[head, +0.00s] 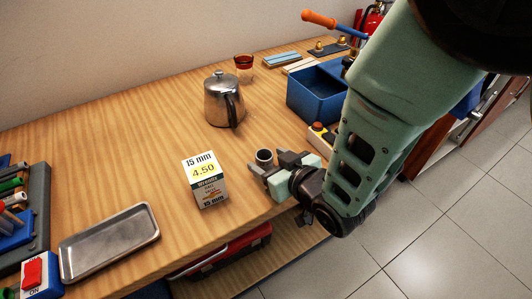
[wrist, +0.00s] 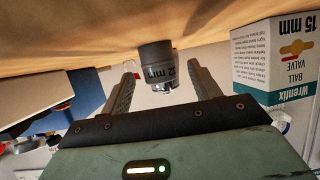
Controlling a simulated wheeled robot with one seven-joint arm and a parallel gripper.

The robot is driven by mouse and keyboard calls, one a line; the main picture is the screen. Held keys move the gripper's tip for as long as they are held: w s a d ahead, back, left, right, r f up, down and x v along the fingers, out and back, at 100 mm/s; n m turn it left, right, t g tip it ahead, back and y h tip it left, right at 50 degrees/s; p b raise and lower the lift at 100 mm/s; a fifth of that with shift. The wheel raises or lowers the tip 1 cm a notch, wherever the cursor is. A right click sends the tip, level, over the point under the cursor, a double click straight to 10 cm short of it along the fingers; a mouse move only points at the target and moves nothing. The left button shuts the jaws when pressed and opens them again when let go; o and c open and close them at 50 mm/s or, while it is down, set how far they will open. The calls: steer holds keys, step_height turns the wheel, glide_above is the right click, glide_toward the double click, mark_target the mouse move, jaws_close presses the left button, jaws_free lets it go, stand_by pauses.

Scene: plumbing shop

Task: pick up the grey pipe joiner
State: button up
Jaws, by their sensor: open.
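The grey pipe joiner (head: 264,157) stands on the wooden bench near its front edge in the head view. My gripper (head: 269,168) is open at the joiner. In the wrist view the fingers of my gripper (wrist: 163,80) lie one on each side of it, with visible gaps, and neither finger appears to touch it. The joiner's lower part is partly hidden by my gripper in the head view.
A ball valve box (head: 205,181) stands left of the joiner and is close in the wrist view (wrist: 276,62). A steel pot (head: 223,98) stands behind. A metal tray (head: 110,240) lies front left.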

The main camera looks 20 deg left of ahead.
steer(key=shift+x, duration=1.45)
steer(key=shift+r, duration=0.1)
steer(key=c, duration=1.1)
steer(key=shift+o, duration=0.2)
steer(key=shift+r, duration=0.1)
